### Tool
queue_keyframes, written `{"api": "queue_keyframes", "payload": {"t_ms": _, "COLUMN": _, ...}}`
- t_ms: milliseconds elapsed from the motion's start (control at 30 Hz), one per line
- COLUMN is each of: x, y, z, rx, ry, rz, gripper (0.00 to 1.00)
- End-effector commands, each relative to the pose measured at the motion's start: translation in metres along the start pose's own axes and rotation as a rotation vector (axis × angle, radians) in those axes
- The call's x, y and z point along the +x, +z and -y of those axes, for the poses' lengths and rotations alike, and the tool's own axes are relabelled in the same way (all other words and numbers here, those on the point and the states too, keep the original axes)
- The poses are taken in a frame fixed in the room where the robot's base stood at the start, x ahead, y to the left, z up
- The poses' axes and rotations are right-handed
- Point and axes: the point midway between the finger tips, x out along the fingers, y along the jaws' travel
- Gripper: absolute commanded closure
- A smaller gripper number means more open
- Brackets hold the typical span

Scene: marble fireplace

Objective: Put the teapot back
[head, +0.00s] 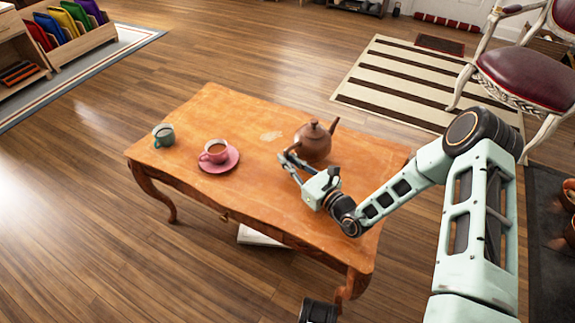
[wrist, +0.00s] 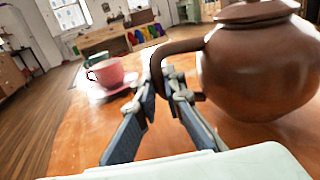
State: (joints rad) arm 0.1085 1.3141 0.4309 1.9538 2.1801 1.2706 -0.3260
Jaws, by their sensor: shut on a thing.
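The brown teapot (head: 313,143) is at the right part of the orange wooden table (head: 250,190), lid on and upright, spout pointing up and right in the head view. My gripper (head: 288,160) is at its near left side. In the wrist view, my gripper (wrist: 168,80) is shut on the handle of the teapot (wrist: 260,65), which fills the right side. I cannot tell whether the teapot's base touches the table. A pink cup (head: 215,151) with tea stands on a pink saucer (head: 232,163), left of the gripper.
A green cup (head: 163,135) stands near the table's left end. A pale worn patch (head: 271,136) lies on the tabletop between the pink cup and the teapot. A chair (head: 525,80) stands beyond the table at the right. The table's near right part is bare under my arm.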

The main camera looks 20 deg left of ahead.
Motion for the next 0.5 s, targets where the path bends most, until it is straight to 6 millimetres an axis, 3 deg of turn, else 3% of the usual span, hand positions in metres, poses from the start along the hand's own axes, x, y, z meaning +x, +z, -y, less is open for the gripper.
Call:
{"api": "queue_keyframes", "payload": {"t_ms": 100, "x": 0.001, "y": -0.012, "z": 0.000, "rx": -0.005, "ry": 0.000, "rz": 0.008, "gripper": 1.00}}
{"api": "queue_keyframes", "payload": {"t_ms": 467, "x": 0.001, "y": -0.014, "z": 0.000, "rx": -0.005, "ry": 0.000, "rz": 0.008, "gripper": 1.00}}
{"api": "queue_keyframes", "payload": {"t_ms": 500, "x": 0.000, "y": -0.018, "z": 0.000, "rx": 0.000, "ry": 0.000, "rz": 0.000, "gripper": 0.90}}
